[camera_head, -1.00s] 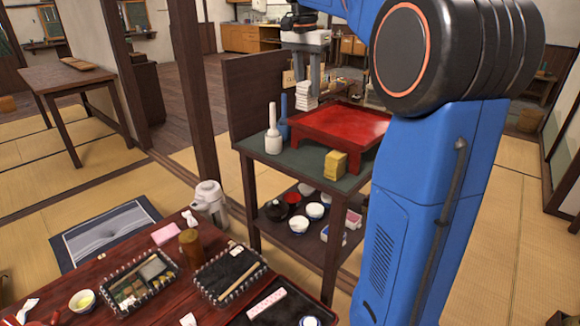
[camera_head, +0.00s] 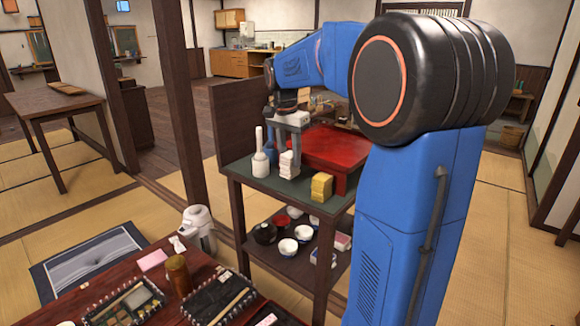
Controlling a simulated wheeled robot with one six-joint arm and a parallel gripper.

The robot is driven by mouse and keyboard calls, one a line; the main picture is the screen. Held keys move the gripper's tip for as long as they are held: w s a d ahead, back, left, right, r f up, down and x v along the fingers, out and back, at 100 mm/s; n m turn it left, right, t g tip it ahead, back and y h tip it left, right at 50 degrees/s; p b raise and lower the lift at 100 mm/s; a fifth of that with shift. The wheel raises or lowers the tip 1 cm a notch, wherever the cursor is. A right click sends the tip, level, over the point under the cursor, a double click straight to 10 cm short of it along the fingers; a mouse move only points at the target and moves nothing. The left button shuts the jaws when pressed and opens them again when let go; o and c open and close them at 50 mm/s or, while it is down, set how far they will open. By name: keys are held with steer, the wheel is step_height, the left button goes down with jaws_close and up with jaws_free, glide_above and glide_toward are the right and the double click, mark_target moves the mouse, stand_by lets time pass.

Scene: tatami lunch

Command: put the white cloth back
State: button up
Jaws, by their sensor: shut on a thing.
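The white cloth (camera_head: 289,165) is a small folded stack on the green top of the side stand (camera_head: 247,171). It stands between a white bottle (camera_head: 260,160) on its left and a yellow block on its right. My gripper (camera_head: 290,148) points down with its fingers around the upper part of the cloth and is shut on it. The cloth's lower end is at the level of the stand top and appears to touch it. A blue bottle (camera_head: 270,146) behind is partly hidden by my gripper.
A red tray table (camera_head: 330,143) stands on the stand right behind the cloth. The yellow block (camera_head: 321,187) is near the front edge. Bowls (camera_head: 288,246) sit on the lower shelf. A dark red low table (camera_head: 190,296) with lunch boxes is in front.

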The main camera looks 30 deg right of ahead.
mark_target(290, 166)
steer(key=shift+f, duration=1.8)
steer(key=shift+f, duration=0.1)
steer(key=o, duration=0.9)
steer(key=shift+o, duration=0.2)
steer(key=r, duration=0.4)
steer(key=a+r, duration=0.1)
steer(key=r, duration=0.7)
steer(key=shift+s+a+r, duration=0.1)
steer(key=shift+s+a, duration=0.15)
steer(key=shift+s, duration=0.05)
steer(key=s+a+f+n+t, duration=0.1)
steer(key=s+a+f+n, duration=0.3)
steer(key=s, duration=0.6)
steer(key=s+a+f+n+t+y, duration=0.1)
steer(key=s+a+f+n+t, duration=0.1)
steer(key=s+a+f+n, duration=0.3)
steer(key=s+a+f+n+t, duration=0.1)
steer(key=s+a+f+n, duration=0.4)
steer(key=s+f, duration=0.5)
steer(key=s, duration=0.4)
steer(key=shift+s+a, duration=0.15)
steer(key=shift+s, duration=0.15)
